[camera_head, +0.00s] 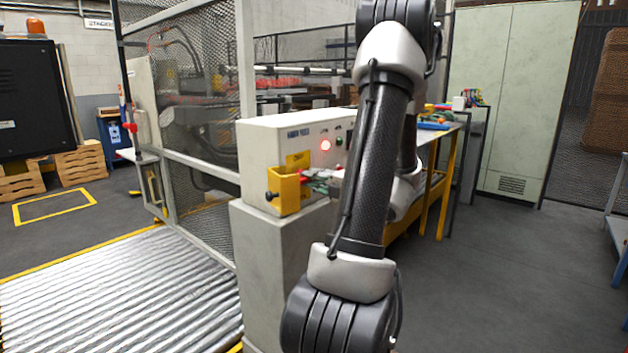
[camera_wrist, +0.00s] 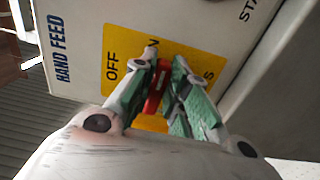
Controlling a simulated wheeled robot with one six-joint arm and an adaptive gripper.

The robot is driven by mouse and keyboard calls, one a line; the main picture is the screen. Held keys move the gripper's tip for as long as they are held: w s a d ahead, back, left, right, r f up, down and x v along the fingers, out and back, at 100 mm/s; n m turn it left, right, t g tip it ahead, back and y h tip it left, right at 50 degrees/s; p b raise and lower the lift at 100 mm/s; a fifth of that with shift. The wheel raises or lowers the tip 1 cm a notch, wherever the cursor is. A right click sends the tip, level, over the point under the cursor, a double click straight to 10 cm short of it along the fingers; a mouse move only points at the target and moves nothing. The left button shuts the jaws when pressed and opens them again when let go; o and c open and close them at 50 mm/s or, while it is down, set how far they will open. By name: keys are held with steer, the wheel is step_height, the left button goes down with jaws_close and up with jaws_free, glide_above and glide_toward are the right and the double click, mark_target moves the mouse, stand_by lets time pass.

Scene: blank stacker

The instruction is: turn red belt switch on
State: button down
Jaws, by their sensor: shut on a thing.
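The red belt switch (camera_wrist: 153,95) sits on a yellow plate (camera_wrist: 118,50) on the front of the light control box (camera_head: 270,140). The plate reads OFF, and part of another word ending in N shows further right. My gripper (camera_wrist: 159,80) is shut on the red switch, with its green finger pads on either side of it. The fingers hide part of the switch and the plate, so I cannot tell its exact setting. In the head view my gripper (camera_head: 322,182) reaches the box's front from the right.
A yellow guard box (camera_head: 284,191) with a black knob juts from the control box beside my gripper. A red lamp (camera_head: 325,145) glows above. The box stands on a grey pedestal (camera_head: 270,260) by a mesh fence (camera_head: 205,120) and roller conveyor (camera_head: 120,295). Floor at right is clear.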

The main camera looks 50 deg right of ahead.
steer(key=c, duration=1.4)
jaws_free()
steer(key=s, duration=0.8)
steer(key=s+d, duration=0.1)
steer(key=s, duration=0.3)
